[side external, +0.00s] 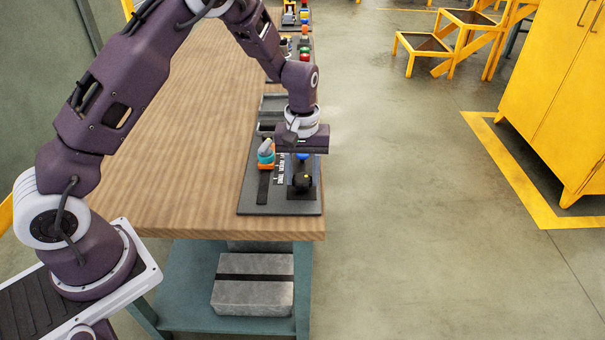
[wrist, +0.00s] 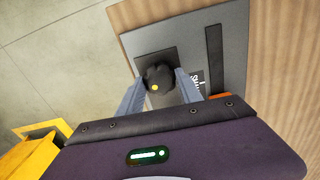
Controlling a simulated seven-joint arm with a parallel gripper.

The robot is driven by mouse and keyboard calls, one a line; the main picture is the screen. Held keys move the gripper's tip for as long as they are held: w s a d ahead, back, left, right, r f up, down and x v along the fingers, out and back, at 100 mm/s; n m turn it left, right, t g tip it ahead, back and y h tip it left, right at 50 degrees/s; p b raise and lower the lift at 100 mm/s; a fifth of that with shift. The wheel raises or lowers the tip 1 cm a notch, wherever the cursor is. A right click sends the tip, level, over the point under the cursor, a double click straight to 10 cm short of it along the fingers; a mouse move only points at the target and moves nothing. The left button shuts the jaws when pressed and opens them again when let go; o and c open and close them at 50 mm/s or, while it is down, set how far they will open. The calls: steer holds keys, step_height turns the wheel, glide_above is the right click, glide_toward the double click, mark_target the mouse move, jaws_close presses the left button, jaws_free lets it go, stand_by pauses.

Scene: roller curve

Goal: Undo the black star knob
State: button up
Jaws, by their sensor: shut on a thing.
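The black star knob (wrist: 159,78) stands on a dark square base (wrist: 150,62) near the corner of a grey panel. It shows a yellow dot on its top. In the side external view the knob (side external: 302,181) is small and dark, at the near right of the panel. My gripper (wrist: 159,84) is over the knob, with one finger on either side of it, shut on it. In the side external view my gripper (side external: 302,165) points down from above the knob, and its fingers are hard to make out.
The grey panel (side external: 262,209) lies along the wooden bench's (side external: 170,185) right edge. An orange and teal fitting (side external: 266,156) stands left of the knob. More coloured parts (side external: 304,45) lie farther along the bench. Open floor lies to the right, before a yellow cabinet (side external: 560,90).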

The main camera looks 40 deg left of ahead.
mark_target(302, 178)
steer(key=shift+s+f+n, duration=0.15)
steer(key=shift+n, duration=0.95)
steer(key=o, duration=1.4)
step_height(302, 178, up, 7)
steer(key=shift+r, duration=0.15)
